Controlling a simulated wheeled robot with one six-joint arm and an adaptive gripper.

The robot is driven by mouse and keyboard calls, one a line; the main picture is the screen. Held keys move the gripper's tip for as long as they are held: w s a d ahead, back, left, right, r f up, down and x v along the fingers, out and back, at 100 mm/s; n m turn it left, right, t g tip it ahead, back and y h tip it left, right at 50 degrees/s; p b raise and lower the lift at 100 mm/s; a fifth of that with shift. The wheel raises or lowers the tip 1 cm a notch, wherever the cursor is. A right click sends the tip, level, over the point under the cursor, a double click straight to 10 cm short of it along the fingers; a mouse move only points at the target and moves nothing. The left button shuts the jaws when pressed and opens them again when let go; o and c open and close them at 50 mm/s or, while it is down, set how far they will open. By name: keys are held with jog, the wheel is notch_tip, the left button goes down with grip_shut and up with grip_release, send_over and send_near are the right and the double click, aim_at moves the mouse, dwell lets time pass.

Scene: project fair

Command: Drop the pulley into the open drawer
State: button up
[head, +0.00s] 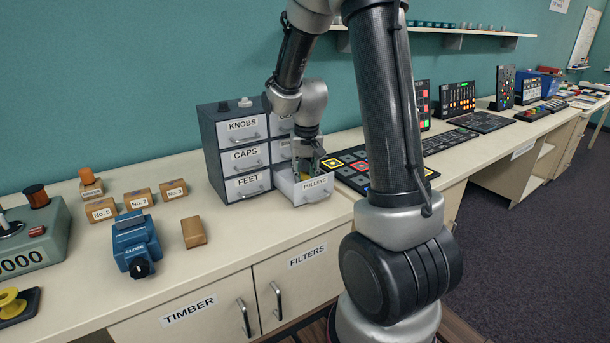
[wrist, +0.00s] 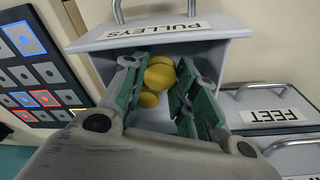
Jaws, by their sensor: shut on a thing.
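The open drawer labelled PULLEYS (head: 318,185) is pulled out from the lower right of the small grey cabinet. In the wrist view the drawer (wrist: 212,56) shows its white inside, with its front and handle at the top. My gripper (head: 308,168) points down over the drawer. In the wrist view the green fingers of my gripper (wrist: 163,88) are closed on a yellow pulley (wrist: 158,76). More yellow shows just above and below it, close to the drawer floor. I cannot tell how far the held pulley is from the floor.
The grey cabinet (head: 222,160) has other shut drawers labelled KNOBS, CAPS and FEET. A dark button panel (head: 352,181) lies right beside the open drawer. A blue vise-like device (head: 135,245) and several small brown boxes stand on the left bench. Another yellow spool (head: 11,301) is at the far left.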

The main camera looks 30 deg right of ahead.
jog(key=shift+f, duration=0.4)
jog(key=shift+f, duration=0.15)
jog(key=o, duration=0.4)
notch_tip(320, 180, up, 13)
jog(key=s, duration=0.2)
jog(key=s+a+r+n+t, duration=0.1)
jog(key=s, duration=0.6)
jog(key=s+a+r+n, duration=0.1)
jog(key=s+a+r, duration=0.1)
jog(key=s, duration=0.5)
jog(key=s+a+r+n+t, duration=0.1)
jog(key=s+a+r+n, duration=0.1)
jog(key=s, duration=0.5)
jog(key=shift+s+r+t+y, duration=0.1)
jog(key=shift+s+t+y, duration=0.2)
jog(key=shift+s, duration=0.05)
